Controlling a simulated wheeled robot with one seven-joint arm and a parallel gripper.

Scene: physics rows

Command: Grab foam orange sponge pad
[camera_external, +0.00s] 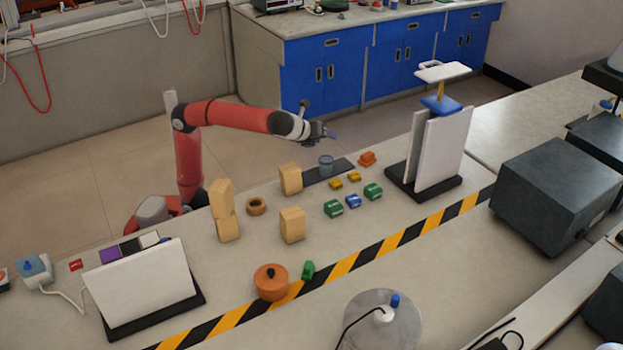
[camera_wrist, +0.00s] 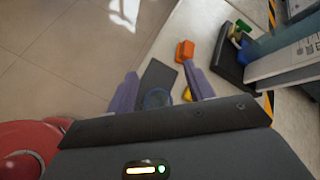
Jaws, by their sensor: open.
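A small orange object (camera_external: 367,159), which looks like the foam sponge pad, lies on the bench just right of a dark mat. It also shows in the wrist view (camera_wrist: 185,51), beyond my fingers and near the bench edge. My gripper (camera_external: 328,134) is above the bench's far edge, left of the orange pad and higher than it. In the wrist view my gripper (camera_wrist: 160,90) has its two purple-grey fingers spread wide with nothing held between them. The orange pad is apart from both fingers.
A dark mat (camera_external: 318,177) holds a blue-grey cup (camera_external: 326,166). Yellow blocks (camera_external: 336,184), green blocks (camera_external: 373,191) and a blue block (camera_external: 353,201) lie nearby. White upright panels (camera_external: 447,150) on a dark base stand right of the pad. Wooden blocks (camera_external: 290,179) stand left.

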